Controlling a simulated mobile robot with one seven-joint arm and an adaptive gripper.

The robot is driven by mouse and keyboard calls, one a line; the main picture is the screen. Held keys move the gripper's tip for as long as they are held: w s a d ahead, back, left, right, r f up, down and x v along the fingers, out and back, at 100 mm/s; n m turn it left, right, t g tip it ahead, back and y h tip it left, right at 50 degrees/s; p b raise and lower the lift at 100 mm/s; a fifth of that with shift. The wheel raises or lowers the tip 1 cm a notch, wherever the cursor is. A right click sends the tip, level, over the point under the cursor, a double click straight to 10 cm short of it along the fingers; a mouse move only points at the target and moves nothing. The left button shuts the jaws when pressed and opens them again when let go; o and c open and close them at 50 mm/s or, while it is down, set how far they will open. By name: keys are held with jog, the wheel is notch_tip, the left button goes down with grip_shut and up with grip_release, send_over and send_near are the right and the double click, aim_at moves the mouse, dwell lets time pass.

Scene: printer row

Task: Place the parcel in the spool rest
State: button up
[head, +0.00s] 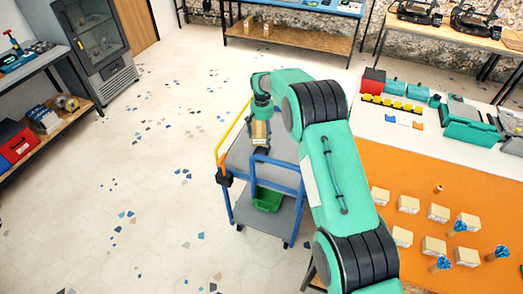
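A small tan parcel (260,131) shows just below my gripper (262,113), over the top deck of the blue-framed cart (239,163). The gripper is small, dark and partly hidden by my green wrist. The parcel meets the gripper's lower end in the picture, but the fingers are too small to tell whether they are closed on it. I cannot tell whether the parcel hangs above the deck or rests on something there. A dark edge shows under the parcel. I cannot clearly make out a spool rest.
A green bin (267,199) sits on the cart's lower deck. The orange-topped table (440,205) at right holds several tan boxes and blue-topped items. A shelf (45,130) with a red box stands left, near a glass-doored cabinet (93,40). The floor left of the cart is clear.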

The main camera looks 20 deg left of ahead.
jog(key=shift+f, duration=3.05)
jog(key=shift+f, duration=0.1)
jog(key=shift+f, duration=1.8)
jog(key=shift+f+b, duration=0.55)
jog(key=shift+f, duration=0.05)
jog(key=o, duration=1.3)
jog(key=shift+o, duration=0.2)
jog(key=shift+r, duration=0.1)
